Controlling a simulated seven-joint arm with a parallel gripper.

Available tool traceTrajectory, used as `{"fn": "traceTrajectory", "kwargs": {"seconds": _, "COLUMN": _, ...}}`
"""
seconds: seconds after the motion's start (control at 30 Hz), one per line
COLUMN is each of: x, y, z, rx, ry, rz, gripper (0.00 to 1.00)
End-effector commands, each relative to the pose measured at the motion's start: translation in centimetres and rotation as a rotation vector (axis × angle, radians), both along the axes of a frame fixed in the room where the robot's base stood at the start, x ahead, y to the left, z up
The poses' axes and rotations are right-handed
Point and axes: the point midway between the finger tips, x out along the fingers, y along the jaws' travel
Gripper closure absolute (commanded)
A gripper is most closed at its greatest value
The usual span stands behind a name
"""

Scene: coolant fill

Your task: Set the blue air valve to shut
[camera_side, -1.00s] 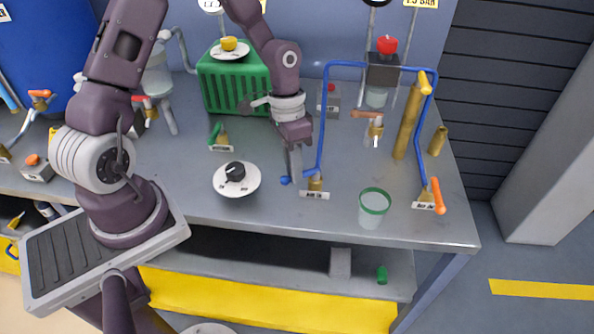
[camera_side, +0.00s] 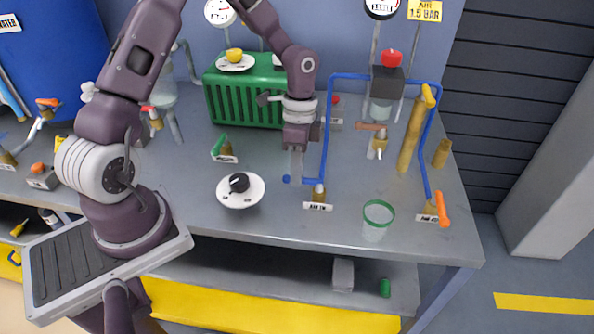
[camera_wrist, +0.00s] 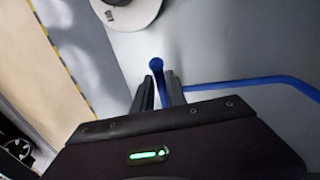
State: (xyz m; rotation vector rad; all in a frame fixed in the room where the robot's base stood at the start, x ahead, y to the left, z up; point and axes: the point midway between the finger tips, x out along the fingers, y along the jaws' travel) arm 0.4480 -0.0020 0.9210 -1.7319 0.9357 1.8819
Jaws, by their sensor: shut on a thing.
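The blue air valve has a brass body (camera_side: 319,195) at the front of the bench, behind a white label that seems to read AIR IN. Its blue lever (camera_side: 287,180) points left and a little back from the body. My gripper (camera_side: 297,180) points down at the lever and is shut on it. In the wrist view the lever's blue end (camera_wrist: 156,66) shows between and just beyond the fingertips of my gripper (camera_wrist: 159,84).
A blue pipe (camera_side: 328,130) rises close right of my gripper. A dial (camera_side: 252,194) lies to the left, and a green-rimmed cup (camera_side: 378,204) stands to the right. A green-handled valve (camera_side: 220,147) and a green ribbed box (camera_side: 235,103) are behind left.

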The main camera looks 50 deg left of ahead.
Motion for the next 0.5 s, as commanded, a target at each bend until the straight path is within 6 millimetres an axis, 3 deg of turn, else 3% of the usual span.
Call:
{"fn": "traceTrajectory", "kwargs": {"seconds": 0.4, "x": 0.03, "y": 0.13, "z": 0.01, "rx": 0.003, "ry": -0.001, "rz": -0.009, "gripper": 1.00}}
{"fn": "traceTrajectory", "kwargs": {"seconds": 0.43, "x": 0.04, "y": 0.14, "z": 0.01, "rx": 0.003, "ry": -0.001, "rz": -0.009, "gripper": 0.77}}
{"fn": "traceTrajectory", "kwargs": {"seconds": 0.5, "x": 0.04, "y": 0.12, "z": 0.00, "rx": 0.002, "ry": -0.002, "rz": -0.009, "gripper": 0.63}}
